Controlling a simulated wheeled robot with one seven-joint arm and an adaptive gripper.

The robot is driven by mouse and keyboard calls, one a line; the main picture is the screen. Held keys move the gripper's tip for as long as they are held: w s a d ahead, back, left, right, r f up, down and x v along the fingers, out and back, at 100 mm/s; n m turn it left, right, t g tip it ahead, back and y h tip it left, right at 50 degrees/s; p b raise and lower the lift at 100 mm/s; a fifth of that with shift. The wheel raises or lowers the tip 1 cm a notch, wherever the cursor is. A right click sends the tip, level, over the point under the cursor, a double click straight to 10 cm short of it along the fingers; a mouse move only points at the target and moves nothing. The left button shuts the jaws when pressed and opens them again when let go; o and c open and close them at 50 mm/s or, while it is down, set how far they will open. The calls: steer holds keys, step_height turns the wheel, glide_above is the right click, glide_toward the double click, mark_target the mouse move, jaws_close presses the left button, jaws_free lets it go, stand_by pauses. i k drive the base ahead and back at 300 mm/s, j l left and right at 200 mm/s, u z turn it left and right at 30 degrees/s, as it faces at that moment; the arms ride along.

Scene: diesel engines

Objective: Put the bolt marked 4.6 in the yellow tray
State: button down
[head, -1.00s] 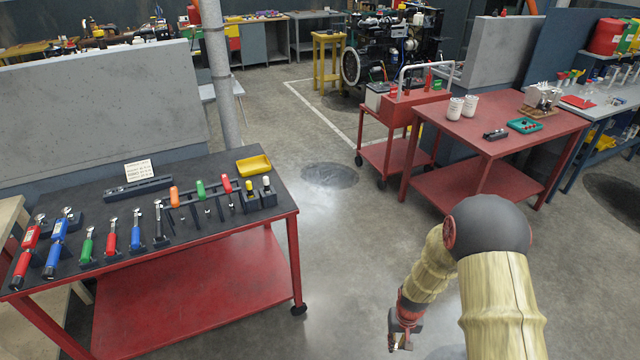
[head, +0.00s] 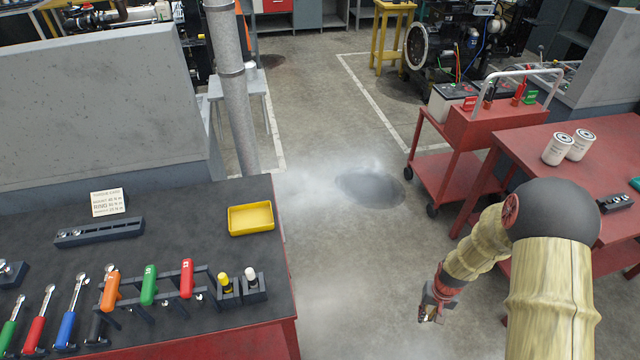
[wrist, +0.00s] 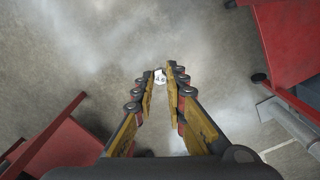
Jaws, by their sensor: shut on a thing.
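The yellow tray (head: 250,218) lies empty on the dark top of the left red-framed workbench, near its right far corner. My gripper (head: 431,312) hangs over the open floor to the right of that bench, apart from it. In the wrist view my gripper (wrist: 160,82) is shut on a small bolt, whose pale head (wrist: 160,76) shows between the fingertips. The marking on the head looks like 4.6, though it is small. The bolt's shank is hidden.
On the left bench are handled tools in a rack (head: 150,290), a dark socket rail (head: 98,233) and a small card (head: 107,202). A red cart (head: 470,140) and a red table (head: 610,170) with white canisters (head: 568,147) stand right. Floor between is clear.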

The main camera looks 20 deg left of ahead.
mark_target(251, 220)
steer(key=i+u, duration=0.2)
steer(key=i, duration=0.3)
steer(key=i+l+u, duration=0.2)
steer(key=i, duration=0.3)
steer(key=i+l+u, duration=0.2)
steer(key=i, duration=0.3)
